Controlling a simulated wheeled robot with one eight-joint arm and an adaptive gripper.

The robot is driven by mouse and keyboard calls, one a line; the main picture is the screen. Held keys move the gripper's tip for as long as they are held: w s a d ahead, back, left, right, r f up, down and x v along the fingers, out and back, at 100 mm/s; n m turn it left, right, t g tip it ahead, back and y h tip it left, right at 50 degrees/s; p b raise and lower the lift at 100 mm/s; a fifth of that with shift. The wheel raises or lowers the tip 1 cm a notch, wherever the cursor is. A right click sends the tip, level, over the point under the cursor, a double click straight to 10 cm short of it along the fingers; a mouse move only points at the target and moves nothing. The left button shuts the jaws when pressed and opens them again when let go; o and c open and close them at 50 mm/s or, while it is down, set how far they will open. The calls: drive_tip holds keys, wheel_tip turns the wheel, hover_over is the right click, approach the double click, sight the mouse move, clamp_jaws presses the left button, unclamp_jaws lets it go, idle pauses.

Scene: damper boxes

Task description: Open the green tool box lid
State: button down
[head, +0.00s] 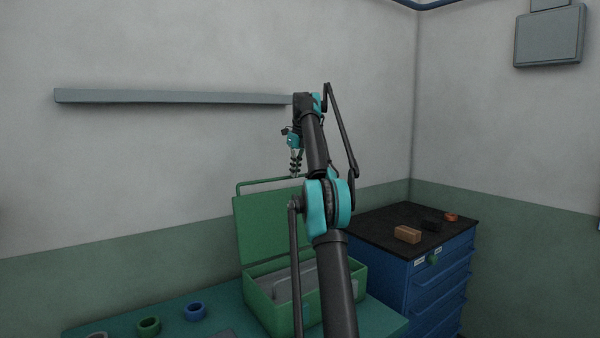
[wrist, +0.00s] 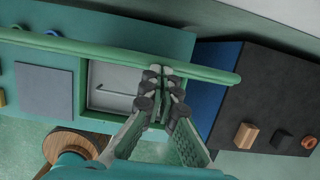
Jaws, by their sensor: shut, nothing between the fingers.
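The green tool box (head: 358,285) stands on the bench with its lid (head: 262,228) raised, roughly upright at the back. A thin frame or handle shows along the lid's upper edge. A grey tray lies inside the box, partly hidden in the head view by my arm. My gripper (head: 296,170) is above the box near the lid's top edge, fingers shut and empty. In the wrist view my gripper (wrist: 161,88) has its fingertips together over the box opening. A long green bar (wrist: 205,70), apparently the lid's edge, passes close to the fingertips; contact cannot be told.
Blue (head: 195,311) and green (head: 149,325) rings lie on the teal bench (head: 228,303) left of the box. A blue drawer cabinet (head: 437,288) at right bears a brown block (head: 407,234), a dark block and an orange ring. A grey shelf (head: 170,97) juts from the wall.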

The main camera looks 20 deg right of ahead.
drive_tip(key=shift+w+a, duration=0.1)
drive_tip(key=shift+w, duration=0.15)
drive_tip(key=shift+s, duration=0.1)
idle(0.5)
